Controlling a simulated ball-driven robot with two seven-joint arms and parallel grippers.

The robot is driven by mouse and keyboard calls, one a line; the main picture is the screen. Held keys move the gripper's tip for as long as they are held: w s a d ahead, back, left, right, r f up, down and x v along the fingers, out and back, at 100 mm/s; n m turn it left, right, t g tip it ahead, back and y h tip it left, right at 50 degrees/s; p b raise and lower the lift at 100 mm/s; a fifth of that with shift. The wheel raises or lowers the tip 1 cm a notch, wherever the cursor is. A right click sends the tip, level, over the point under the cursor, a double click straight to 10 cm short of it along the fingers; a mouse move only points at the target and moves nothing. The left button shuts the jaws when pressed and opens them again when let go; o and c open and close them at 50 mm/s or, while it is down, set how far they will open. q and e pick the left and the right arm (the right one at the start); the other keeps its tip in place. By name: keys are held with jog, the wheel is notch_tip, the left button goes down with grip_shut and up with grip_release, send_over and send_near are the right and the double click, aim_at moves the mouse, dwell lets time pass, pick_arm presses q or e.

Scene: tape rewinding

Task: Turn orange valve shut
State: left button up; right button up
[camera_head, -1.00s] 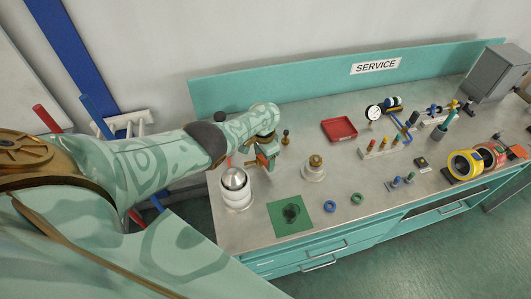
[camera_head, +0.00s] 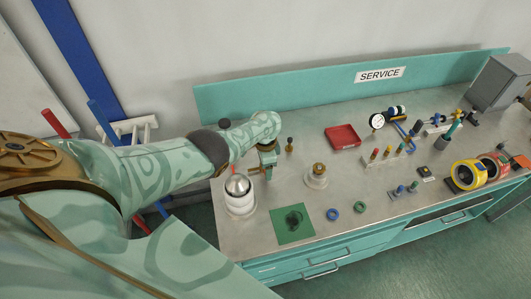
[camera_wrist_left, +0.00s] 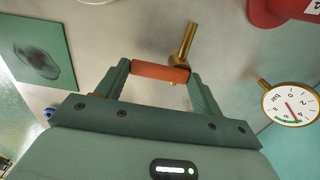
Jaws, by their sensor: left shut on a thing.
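The orange valve handle (camera_wrist_left: 160,73) is a short bar between the two fingers of my left gripper in the left wrist view. A brass stem (camera_wrist_left: 185,45) rises beside its right end. My left gripper (camera_wrist_left: 160,70) is shut on the handle, with one finger at each end. In the head view my left gripper (camera_head: 268,172) is low over the left part of the bench, and it largely hides the valve. My right gripper is not in view.
A white canister with a metal dome (camera_head: 240,195) stands close left of my gripper. A brass-topped white piece (camera_head: 316,176) stands to the right, with a small brass post (camera_head: 289,145) behind. A green mat (camera_head: 280,233) lies in front. A pressure gauge (camera_wrist_left: 291,103) is near my wrist.

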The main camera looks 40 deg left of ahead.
pick_arm(q)
jog(key=shift+r, duration=0.1)
jog(key=o, duration=1)
notch_tip(320, 180, up, 16)
jog(key=p, duration=1.2)
